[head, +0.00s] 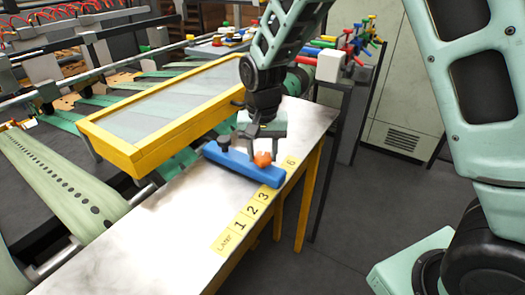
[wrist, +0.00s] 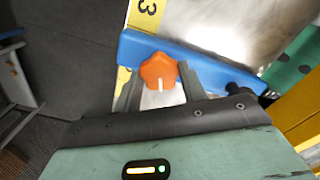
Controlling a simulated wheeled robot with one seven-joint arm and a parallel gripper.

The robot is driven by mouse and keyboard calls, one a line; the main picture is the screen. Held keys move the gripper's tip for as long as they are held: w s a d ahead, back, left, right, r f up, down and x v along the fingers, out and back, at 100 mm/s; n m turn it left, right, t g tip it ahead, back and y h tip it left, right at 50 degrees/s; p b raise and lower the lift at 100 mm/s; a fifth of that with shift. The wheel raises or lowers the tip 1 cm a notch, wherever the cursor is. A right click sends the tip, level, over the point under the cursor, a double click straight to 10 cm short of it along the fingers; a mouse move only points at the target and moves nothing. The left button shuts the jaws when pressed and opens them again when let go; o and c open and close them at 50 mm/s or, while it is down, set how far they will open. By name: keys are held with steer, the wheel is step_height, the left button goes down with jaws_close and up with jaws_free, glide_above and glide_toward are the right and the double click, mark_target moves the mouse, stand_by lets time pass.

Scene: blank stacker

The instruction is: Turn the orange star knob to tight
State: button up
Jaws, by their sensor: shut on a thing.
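The orange star knob (head: 263,159) sits on a blue bar (head: 240,168) that lies across the metal table top. My gripper (head: 262,148) is over the knob, with its fingers on either side of it. The knob also shows in the wrist view (wrist: 159,70), at the tips of my gripper's two fingers (wrist: 157,88), with a pale mark on its near side. My gripper is shut on the knob. The knob's far side and any tight marking are not visible.
A yellow strip (head: 241,226) with numbers runs along the table's right edge, partly under the bar. A yellow-framed clear panel (head: 165,110) stands behind the bar. A black knob (head: 223,143) is at the bar's left end. The table's near part (head: 150,240) is clear.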

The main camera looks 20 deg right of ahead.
mark_target(262, 156)
steer(key=shift+w+r+m+p, duration=0.1)
steer(key=shift+m+p, duration=0.4)
steer(key=shift+m, duration=1.7)
steer(key=o, duration=1)
step_height(262, 156, up, 17)
steer(key=b, duration=0.3)
steer(key=shift+r+b, duration=0.15)
steer(key=shift+b, duration=0.15)
